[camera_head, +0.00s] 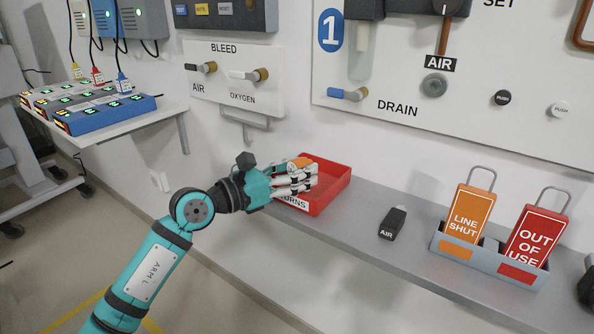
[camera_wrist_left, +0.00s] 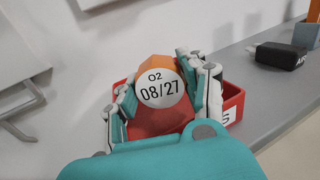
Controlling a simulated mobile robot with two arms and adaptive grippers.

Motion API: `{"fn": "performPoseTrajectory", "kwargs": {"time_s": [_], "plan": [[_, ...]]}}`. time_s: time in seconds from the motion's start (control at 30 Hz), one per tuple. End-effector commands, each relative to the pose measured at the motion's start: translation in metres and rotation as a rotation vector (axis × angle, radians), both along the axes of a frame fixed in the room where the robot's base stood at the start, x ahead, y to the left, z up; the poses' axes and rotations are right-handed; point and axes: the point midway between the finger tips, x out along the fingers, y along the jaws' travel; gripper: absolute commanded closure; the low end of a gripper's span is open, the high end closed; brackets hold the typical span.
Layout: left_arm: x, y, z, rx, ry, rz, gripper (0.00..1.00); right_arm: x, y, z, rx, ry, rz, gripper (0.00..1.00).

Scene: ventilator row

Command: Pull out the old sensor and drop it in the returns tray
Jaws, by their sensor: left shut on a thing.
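The old sensor (camera_wrist_left: 160,88) is an orange piece with a round white label reading "O2 08/27"; its orange top also shows in the head view (camera_head: 302,162). My left gripper (camera_head: 300,179) is shut on it, with fingers on both sides of the sensor in the left wrist view (camera_wrist_left: 160,95). The returns tray (camera_head: 331,191) is a red open box on the grey shelf, its front label partly hidden by my gripper. My gripper and the sensor are over the left part of the tray as seen from the head.
A black piece marked AIR (camera_head: 393,223) lies on the shelf (camera_head: 360,235) right of the tray. A grey holder (camera_head: 487,262) carries LINE SHUT and OUT OF USE tags. Bleed valves (camera_head: 232,75) stick out of the wall above. The shelf between tray and black piece is clear.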

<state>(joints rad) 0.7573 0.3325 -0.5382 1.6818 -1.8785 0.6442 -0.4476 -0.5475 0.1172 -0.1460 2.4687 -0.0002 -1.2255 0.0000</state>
Motion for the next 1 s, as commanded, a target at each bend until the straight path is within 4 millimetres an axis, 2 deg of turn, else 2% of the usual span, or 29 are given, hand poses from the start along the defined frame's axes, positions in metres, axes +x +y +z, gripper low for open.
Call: {"fn": "performPoseTrajectory", "kwargs": {"time_s": [0.1, 0.13, 0.3, 0.67, 0.77, 1.0], "plan": [[0.0, 0.0, 0.0, 0.0, 0.0, 0.0, 1.0, 0.0, 0.0, 0.0, 0.0, 0.0, 0.0, 0.6], [0.0, 0.0, 0.0, 0.0, 0.0, 0.0, 0.54, 0.0, 0.0, 0.0, 0.0, 0.0, 0.0, 0.6], [0.0, 0.0, 0.0, 0.0, 0.0, 0.0, 0.31, 0.0, 0.0, 0.0, 0.0, 0.001, 0.0, 0.6], [-0.003, 0.005, -0.001, 0.001, 0.002, 0.001, 0.3, 0.0, 0.0, 0.0, 0.0, 0.0, -0.001, 0.6], [-0.01, 0.016, -0.002, 0.002, 0.002, 0.002, 0.3, 0.0, 0.0, 0.0, 0.0, 0.001, -0.001, 0.6], [-0.038, 0.058, -0.003, 0.005, 0.002, 0.003, 0.3, 0.0, 0.0, 0.0, 0.0, 0.001, 0.0, 0.6]]}}
